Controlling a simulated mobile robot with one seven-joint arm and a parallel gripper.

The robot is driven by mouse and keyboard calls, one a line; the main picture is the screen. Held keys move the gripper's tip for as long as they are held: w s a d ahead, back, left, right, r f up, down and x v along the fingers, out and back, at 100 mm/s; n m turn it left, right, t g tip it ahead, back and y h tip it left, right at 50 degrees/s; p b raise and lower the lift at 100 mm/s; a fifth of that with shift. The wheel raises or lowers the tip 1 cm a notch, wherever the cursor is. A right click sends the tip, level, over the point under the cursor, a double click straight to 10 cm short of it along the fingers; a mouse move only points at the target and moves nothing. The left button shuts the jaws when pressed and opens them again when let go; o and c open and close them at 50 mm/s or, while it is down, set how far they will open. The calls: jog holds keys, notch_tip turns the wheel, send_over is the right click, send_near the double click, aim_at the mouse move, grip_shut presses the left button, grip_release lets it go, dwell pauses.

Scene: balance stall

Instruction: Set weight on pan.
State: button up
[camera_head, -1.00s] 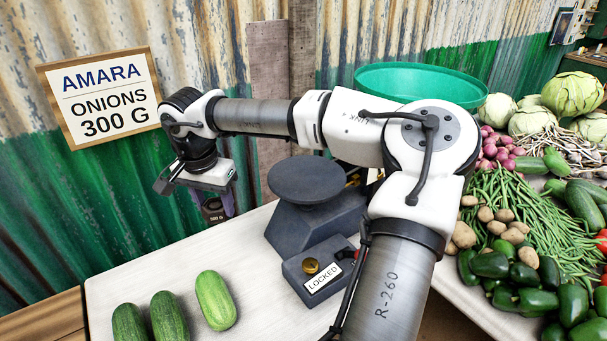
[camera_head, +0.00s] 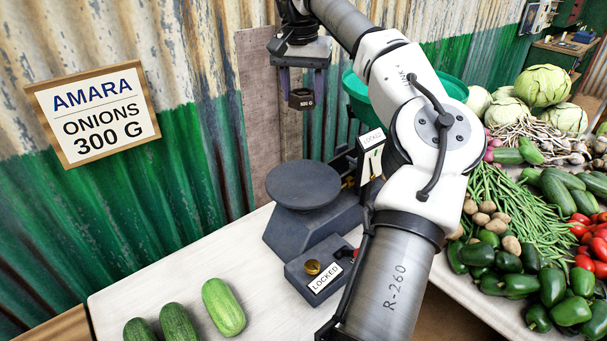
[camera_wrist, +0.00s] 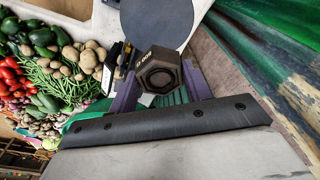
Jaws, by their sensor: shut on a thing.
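My gripper (camera_head: 302,90) is shut on a dark hexagonal weight (camera_head: 301,100) marked 500 G in the head view. The weight also shows between the purple fingers in the wrist view (camera_wrist: 158,72). I hold it in the air, above and behind the round dark pan (camera_head: 304,184) of the balance. The pan on its grey base is empty. In the wrist view the pan (camera_wrist: 155,22) lies beyond the weight, apart from it. The balance's front block carries a brass knob (camera_head: 312,268) and a LOCKED sign (camera_head: 325,278).
A wall sign (camera_head: 94,114) reads AMARA ONIONS 300 G. Cucumbers (camera_head: 223,307) lie at the table's front left. A green basin (camera_head: 356,92) stands behind my arm. Vegetables, with green beans (camera_head: 497,212), fill the right side. The pale table (camera_head: 190,265) is clear left of the balance.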

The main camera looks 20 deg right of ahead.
aim_at(303, 180)
notch_tip(303, 180, down, 20)
jog(key=shift+r+p, duration=0.2)
jog(key=shift+p, duration=0.65)
jog(key=shift+f, duration=0.1)
jog(key=o, duration=1.3)
jog(key=shift+o, duration=0.2)
notch_tip(303, 180, up, 12)
jog(key=s+b, duration=0.1)
jog(key=shift+s+a+b, duration=0.15)
jog(key=shift+a+b, duration=0.2)
jog(key=shift+b, duration=0.05)
